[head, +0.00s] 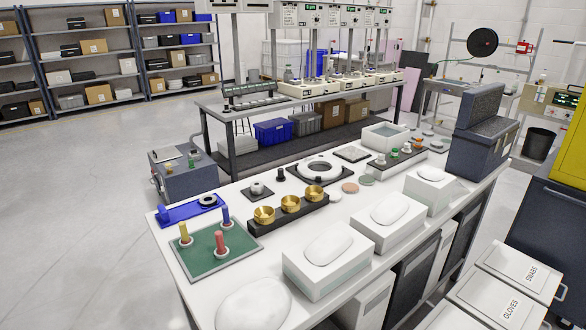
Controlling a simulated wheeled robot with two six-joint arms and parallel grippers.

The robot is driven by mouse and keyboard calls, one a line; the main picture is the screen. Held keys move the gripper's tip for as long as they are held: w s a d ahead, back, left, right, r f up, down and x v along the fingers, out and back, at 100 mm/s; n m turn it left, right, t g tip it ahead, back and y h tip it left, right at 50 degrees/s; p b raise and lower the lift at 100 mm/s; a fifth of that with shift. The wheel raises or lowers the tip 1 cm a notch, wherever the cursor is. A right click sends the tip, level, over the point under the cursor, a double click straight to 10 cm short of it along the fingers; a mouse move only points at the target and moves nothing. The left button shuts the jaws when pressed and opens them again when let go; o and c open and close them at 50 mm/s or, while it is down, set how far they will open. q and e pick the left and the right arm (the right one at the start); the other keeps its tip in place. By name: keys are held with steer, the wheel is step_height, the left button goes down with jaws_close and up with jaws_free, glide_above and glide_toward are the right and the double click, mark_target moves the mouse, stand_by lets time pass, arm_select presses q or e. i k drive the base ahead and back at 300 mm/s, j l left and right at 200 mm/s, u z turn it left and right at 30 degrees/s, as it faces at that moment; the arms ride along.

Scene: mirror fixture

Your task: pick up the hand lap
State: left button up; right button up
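Neither of my grippers is in view. No thing here is labelled as the hand lap, and I cannot tell for certain which one it is. On a green mat (202,262) at the near left of the white bench stand three upright handled tools on small round bases: a yellow one (184,233), a blue one (226,216) and a red one (220,240). A small grey disc with a dark centre (257,188) sits on a dark square plate behind the mat. A small black knobbed piece (281,175) stands farther back.
A blue fixture (175,214) lies behind the mat. A dark rack (262,226) holds three brass cups. A ring-shaped plate (320,168) stands behind it. White boxes (328,277) line the bench's right side. Bare white bench top shows between the rack and boxes.

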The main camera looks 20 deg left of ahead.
mark_target(281, 177)
steer(key=i+j+z, duration=0.1)
steer(key=j+z, duration=0.15)
steer(key=j, duration=0.35)
steer(key=j+z, duration=0.2)
steer(key=j, duration=0.45)
steer(key=j+z, duration=0.25)
steer(key=j, duration=0.35)
steer(key=j+z, duration=0.25)
steer(key=j, duration=0.4)
steer(key=k+j+z, duration=0.2)
steer(key=j, duration=0.4)
